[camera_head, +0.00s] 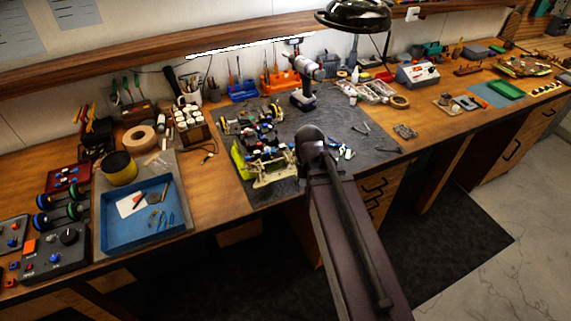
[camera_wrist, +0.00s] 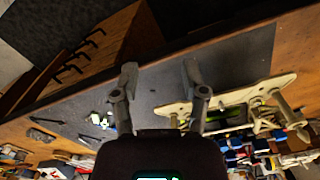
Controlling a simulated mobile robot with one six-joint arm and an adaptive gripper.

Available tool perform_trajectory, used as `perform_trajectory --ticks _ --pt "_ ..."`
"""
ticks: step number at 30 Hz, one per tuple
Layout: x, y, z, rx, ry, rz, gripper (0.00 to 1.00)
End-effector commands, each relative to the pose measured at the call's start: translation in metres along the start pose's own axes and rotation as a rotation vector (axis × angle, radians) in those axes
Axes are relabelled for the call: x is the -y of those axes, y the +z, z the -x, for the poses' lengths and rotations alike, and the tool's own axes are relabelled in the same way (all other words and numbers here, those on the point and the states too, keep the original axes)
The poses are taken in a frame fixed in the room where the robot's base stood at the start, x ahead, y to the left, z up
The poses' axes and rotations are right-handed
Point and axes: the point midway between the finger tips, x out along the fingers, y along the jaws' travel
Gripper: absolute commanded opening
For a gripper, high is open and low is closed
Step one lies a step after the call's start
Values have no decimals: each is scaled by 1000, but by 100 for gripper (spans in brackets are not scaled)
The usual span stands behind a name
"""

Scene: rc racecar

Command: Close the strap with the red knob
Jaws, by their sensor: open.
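The RC racecar chassis (camera_head: 262,150) sits on the dark grey mat (camera_head: 355,165) on the bench. It has a beige end plate (camera_head: 272,174) at its near side and a bright green part (camera_head: 241,160) at its left. In the wrist view the beige plate (camera_wrist: 232,98) and the chassis's blue, red and white parts lie at the right. My gripper (camera_wrist: 160,80) is open and empty, its fingers over bare mat beside the plate. In the head view my arm's end hides the fingers. The strap with the red knob is too small to pick out.
A cordless drill (camera_head: 303,88) stands behind the chassis. A blue tray (camera_head: 145,215) with small parts lies to the left. Small tools (camera_head: 348,152) lie on the mat right of my arm. A black lamp (camera_head: 352,16) hangs above. The mat's right part is mostly clear.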

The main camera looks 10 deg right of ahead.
Motion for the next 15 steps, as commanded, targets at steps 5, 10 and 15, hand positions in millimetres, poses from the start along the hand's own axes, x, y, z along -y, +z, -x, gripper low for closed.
perform_trajectory --ticks 5,10,15 --pt "-5 5 20 -3 -2 20 57" --pt "-11 12 44 -9 -4 55 57" --pt "-17 18 62 -14 -6 86 57"
